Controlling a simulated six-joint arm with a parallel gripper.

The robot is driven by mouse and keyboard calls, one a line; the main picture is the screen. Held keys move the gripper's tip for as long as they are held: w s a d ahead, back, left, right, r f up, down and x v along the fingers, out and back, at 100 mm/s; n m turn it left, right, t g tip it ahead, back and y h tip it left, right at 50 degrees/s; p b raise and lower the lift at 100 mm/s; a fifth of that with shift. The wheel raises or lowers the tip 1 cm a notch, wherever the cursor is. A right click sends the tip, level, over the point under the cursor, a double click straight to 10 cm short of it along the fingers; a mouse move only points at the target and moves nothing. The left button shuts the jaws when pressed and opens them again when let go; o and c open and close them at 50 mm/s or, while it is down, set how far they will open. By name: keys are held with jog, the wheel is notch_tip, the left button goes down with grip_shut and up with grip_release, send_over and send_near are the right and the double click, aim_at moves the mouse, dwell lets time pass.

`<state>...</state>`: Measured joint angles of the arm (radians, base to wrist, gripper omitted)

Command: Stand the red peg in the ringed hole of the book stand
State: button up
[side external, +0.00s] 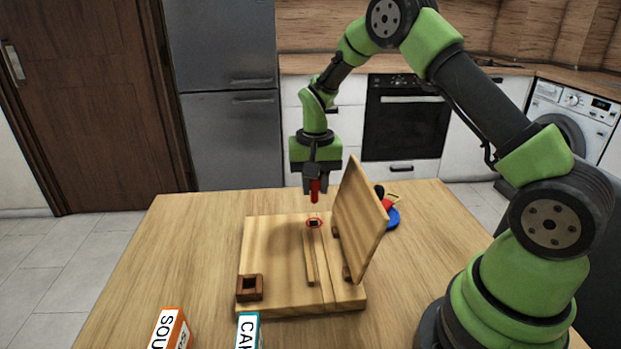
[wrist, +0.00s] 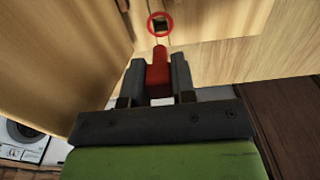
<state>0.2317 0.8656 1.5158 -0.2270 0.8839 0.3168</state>
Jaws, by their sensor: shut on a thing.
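The red peg (side external: 314,190) hangs upright in my gripper (side external: 314,179), which is shut on it. In the side view the peg is above the ringed hole (side external: 314,223) of the wooden book stand (side external: 270,285), with a gap between them. In the wrist view the red peg (wrist: 158,72) sits between the two dark fingers of my gripper (wrist: 158,80). The ringed hole (wrist: 160,25) shows just beyond the peg's tip there, apart from it.
The stand's tilted back board (side external: 360,215) rises close to the right of my gripper. A dark square socket block (side external: 249,288) sits at the base's front left. A blue round thing (side external: 393,217) lies behind the board. Two boxes (side external: 169,330) (side external: 248,330) stand at the front.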

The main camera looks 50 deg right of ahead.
aim_at(314, 201)
jog(key=shift+f, duration=2.4)
jog(key=shift+f, duration=1.3)
dwell(0.4)
jog(key=o, duration=1)
jog(key=shift+c, duration=0.2)
jog(key=shift+r, duration=3.55)
